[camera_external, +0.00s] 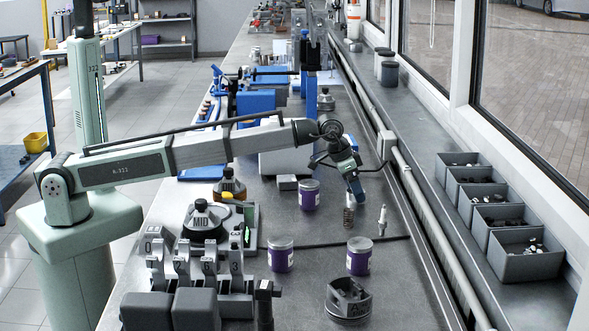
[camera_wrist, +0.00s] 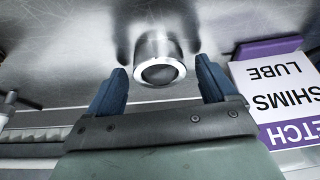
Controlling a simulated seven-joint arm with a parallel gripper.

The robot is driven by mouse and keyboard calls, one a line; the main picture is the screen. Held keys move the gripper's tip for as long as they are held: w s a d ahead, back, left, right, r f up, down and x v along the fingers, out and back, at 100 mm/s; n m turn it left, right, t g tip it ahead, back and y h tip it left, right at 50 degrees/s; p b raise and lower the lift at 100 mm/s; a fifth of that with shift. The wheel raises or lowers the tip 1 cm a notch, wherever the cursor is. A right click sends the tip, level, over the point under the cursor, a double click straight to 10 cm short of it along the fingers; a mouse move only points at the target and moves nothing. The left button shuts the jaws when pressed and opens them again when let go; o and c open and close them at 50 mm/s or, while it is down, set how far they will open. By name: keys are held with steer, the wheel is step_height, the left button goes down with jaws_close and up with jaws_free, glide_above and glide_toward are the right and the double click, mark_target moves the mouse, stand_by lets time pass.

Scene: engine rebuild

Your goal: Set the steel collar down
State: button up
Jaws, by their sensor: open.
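The steel collar (camera_wrist: 160,68) is a shiny, short round ring with a dark hollow centre. In the wrist view it rests on the grey metal bench, between and slightly beyond my fingertips. My gripper (camera_wrist: 164,86) is open, with a blue finger on each side of the collar and a visible gap on both sides. In the external view my gripper (camera_external: 357,198) points down low over the bench, right of the middle. I cannot clearly make out the collar in that view.
A coil spring (camera_external: 349,217) and a spark plug (camera_external: 382,220) stand near my gripper. A white-and-purple printed card (camera_wrist: 278,90) lies to the right in the wrist view. A piston (camera_external: 348,298) sits at the front.

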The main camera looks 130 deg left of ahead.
steer(key=v, duration=1.2)
steer(key=shift+r, duration=0.15)
steer(key=shift+w, duration=0.1)
